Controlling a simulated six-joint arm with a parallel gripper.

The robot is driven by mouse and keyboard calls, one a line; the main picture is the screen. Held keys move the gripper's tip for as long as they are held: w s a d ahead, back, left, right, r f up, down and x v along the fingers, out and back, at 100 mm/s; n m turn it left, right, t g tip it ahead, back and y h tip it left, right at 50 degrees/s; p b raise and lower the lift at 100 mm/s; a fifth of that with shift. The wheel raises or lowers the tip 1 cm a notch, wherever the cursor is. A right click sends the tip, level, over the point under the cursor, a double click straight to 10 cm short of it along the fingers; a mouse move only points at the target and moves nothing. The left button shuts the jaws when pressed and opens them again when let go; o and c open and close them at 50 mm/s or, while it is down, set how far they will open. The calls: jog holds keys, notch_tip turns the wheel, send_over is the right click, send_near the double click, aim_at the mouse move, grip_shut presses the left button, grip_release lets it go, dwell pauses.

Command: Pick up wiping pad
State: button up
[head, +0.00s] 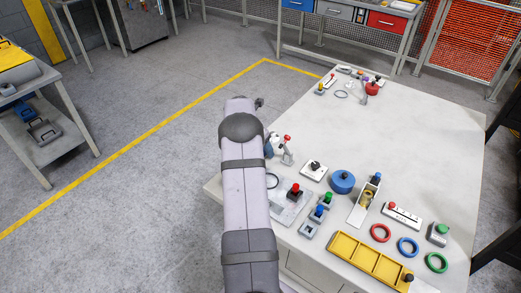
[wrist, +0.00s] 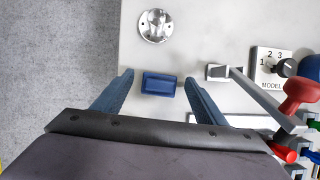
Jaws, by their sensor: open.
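The wiping pad seems to be the small dark blue block (wrist: 159,84) on the pale table top in the wrist view. My gripper (wrist: 157,77) is open, with one blue finger on each side of the pad. There is a gap between the pad and each finger, and nothing is held. How high the fingertips are above the table cannot be told. In the head view my arm covers this part of the table, and I cannot make out the pad or the fingertips there.
A shiny metal round part (wrist: 154,25) is beyond the pad.

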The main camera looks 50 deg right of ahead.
jog(key=shift+d+f, duration=0.1)
jog(key=shift+f, duration=0.1)
jog(key=c, duration=1.1)
jog(key=shift+c, duration=0.2)
jog(key=shift+r, duration=0.15)
notch_tip(320, 180, up, 10)
jog(key=b, duration=0.2)
jog(key=shift+b, duration=0.3)
jog(key=shift+o, duration=0.6)
